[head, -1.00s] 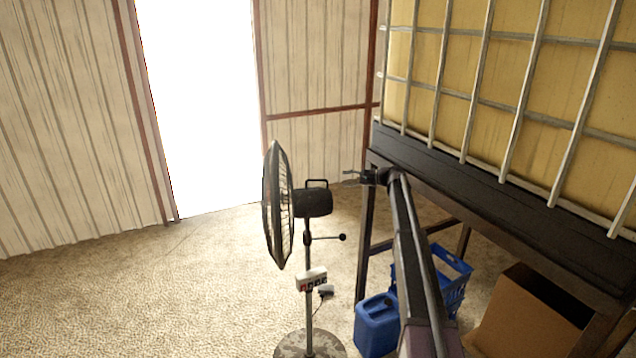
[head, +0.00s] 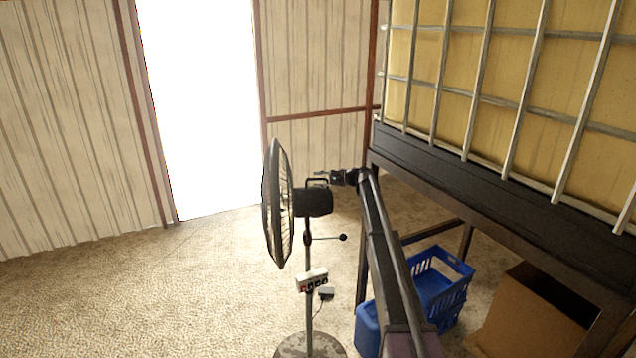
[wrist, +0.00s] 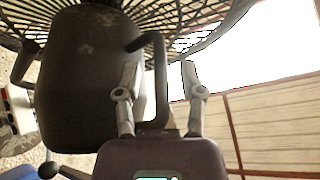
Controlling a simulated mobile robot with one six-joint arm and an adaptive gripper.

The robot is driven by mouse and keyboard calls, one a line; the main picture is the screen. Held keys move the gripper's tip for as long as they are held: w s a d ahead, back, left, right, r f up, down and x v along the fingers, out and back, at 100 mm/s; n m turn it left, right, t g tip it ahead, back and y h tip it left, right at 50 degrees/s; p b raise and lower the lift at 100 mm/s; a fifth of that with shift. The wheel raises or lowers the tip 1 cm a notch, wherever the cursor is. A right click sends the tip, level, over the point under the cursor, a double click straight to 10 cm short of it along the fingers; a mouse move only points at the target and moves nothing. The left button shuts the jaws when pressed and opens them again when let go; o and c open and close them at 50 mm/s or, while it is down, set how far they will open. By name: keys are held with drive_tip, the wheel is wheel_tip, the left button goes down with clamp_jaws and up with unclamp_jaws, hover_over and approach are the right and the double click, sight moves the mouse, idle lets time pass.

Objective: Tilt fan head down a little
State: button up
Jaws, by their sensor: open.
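The fan stands on a round base, its caged head (head: 278,204) facing left in the head view. The dark motor housing (head: 314,202) sits behind the cage and has a handle (head: 317,182) on top. In the wrist view the motor housing (wrist: 90,85) fills the left, with the handle (wrist: 158,75) rising beside it and the cage (wrist: 190,25) beyond. My gripper (head: 322,177) is open at the handle's height; in the wrist view its fingers (wrist: 158,82) appear on either side of part of the handle. I cannot tell whether they touch it.
A dark raised bench (head: 480,190) with a caged yellow tank (head: 500,80) stands at right. Beneath are a blue crate (head: 440,285), a blue canister (head: 366,328) and a cardboard box (head: 535,310). A control box (head: 312,280) is on the fan pole. Floor at left is clear.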

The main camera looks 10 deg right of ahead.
drive_tip(key=shift+a, duration=0.15)
clamp_jaws()
